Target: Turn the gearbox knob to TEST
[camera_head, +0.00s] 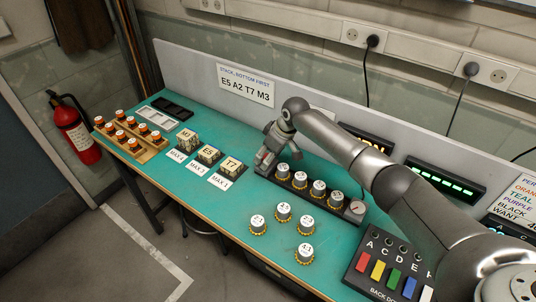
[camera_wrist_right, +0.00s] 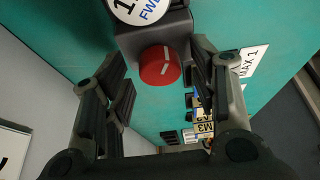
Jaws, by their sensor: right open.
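The red knob (camera_wrist_right: 160,65) with white marks on its face sits at the end of a dark housing in the right wrist view. In the head view the long dark gearbox bar (camera_head: 328,203) carries a row of several white-topped cylinders, and my gripper hides its left end, so the knob does not show there. My right gripper (camera_wrist_right: 162,78) is open, its fingers on either side of the knob with gaps visible. It also shows in the head view (camera_head: 266,160) over the bar's left end. A TEST mark cannot be made out. My left gripper is not in view.
Several loose white-topped cylinders (camera_head: 283,212) stand in front of the bar. Labelled blocks (camera_head: 208,154) stand to its left, with an orange-capped rack (camera_head: 132,138) beyond. A panel of coloured switches (camera_head: 390,272) is at the right. The grey back panel (camera_head: 200,68) rises behind.

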